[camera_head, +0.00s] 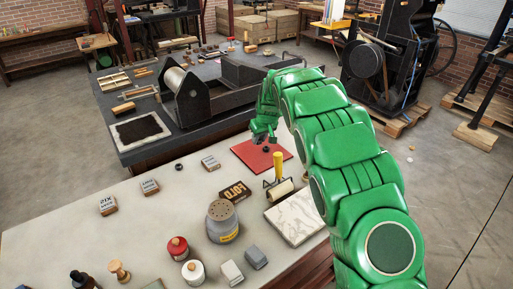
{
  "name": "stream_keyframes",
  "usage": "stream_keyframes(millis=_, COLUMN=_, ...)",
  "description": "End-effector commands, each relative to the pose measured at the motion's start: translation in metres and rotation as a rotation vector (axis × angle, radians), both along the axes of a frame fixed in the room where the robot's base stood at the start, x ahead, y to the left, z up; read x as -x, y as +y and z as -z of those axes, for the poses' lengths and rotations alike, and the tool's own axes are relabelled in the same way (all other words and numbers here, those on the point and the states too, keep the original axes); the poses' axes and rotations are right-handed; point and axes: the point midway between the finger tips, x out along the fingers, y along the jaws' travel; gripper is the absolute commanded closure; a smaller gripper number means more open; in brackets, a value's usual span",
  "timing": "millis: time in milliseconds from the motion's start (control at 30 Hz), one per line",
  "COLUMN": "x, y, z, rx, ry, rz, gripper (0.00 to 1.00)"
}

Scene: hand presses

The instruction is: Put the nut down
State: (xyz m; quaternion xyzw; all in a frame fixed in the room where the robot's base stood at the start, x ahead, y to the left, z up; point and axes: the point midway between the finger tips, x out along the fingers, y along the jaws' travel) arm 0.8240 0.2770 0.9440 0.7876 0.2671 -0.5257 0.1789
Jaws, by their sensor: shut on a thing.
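My gripper (263,139) is at the end of the green arm, low over the red mat (243,156) on the near table. It is shut on the nut (266,149), which shows as a small dark thing at the fingertips, over the mat. The fingers are tiny in this view, and I cannot tell whether the nut touches the mat. My arm comes in from the lower right.
On the pale table (60,222) are a dark ring (179,167), small labelled blocks (150,187), a brayer (278,185) by a marble slab (297,218), a grey shaker (222,221) and ink bottles (178,248). A press (195,95) stands behind. The table's left middle is clear.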

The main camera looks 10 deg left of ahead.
Motion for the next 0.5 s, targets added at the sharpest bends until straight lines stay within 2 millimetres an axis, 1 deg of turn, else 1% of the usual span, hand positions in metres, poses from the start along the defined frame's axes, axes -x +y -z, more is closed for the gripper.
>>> stream_keyframes(millis=33, x=-0.005, y=0.001, z=0.002, rx=0.0, ry=-0.001, rz=-0.001, gripper=1.0)
stream_keyframes(millis=267, x=-0.023, y=0.007, z=0.016, rx=-0.001, ry=0.003, rz=0.0, gripper=1.0)
stream_keyframes(millis=500, x=-0.037, y=0.012, z=0.038, rx=0.001, ry=0.004, rz=-0.001, gripper=1.0)
